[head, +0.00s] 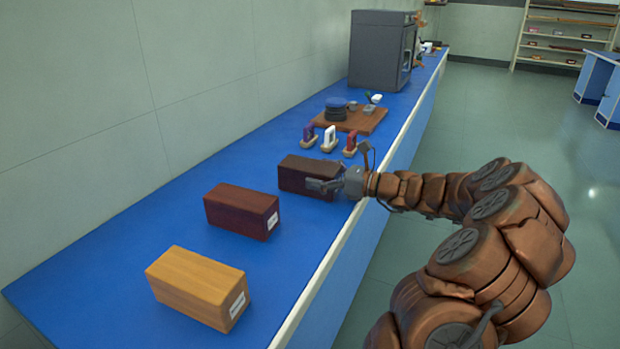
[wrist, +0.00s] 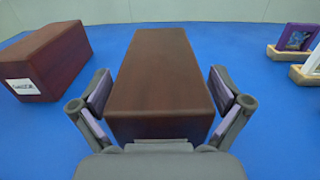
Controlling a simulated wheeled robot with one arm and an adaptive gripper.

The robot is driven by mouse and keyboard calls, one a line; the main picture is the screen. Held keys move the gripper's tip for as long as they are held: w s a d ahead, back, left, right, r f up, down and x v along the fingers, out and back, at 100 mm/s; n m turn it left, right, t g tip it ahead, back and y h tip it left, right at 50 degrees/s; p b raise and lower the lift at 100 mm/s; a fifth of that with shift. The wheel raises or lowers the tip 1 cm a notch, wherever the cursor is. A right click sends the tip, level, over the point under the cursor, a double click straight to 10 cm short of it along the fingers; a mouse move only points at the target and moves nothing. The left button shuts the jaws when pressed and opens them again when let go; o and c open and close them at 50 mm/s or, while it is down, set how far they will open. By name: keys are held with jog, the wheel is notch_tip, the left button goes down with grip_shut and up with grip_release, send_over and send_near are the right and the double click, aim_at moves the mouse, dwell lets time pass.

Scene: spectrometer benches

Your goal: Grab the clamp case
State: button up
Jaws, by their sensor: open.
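Three wooden cases stand in a row on the blue bench. The dark brown case (head: 305,176) is farthest along, the reddish-brown case (head: 240,211) is in the middle, and the light yellow-brown case (head: 197,287) is nearest. My gripper (head: 328,186) is open at the dark brown case. In the wrist view my open gripper (wrist: 160,90) has one finger on each side of the near end of the dark brown case (wrist: 162,65). No label shows on this case, and the other labels are too small to read surely, so I cannot confirm which is the clamp case.
Several small framed items on stands (head: 329,139) are just beyond the dark brown case. Behind them lies a wooden board (head: 360,125) with a dark blue round object (head: 336,109). A dark grey machine (head: 378,52) stands farther back. The bench's front edge runs beneath my arm.

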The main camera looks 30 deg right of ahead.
jog(key=c, duration=1.5)
jog(key=shift+o, duration=0.2)
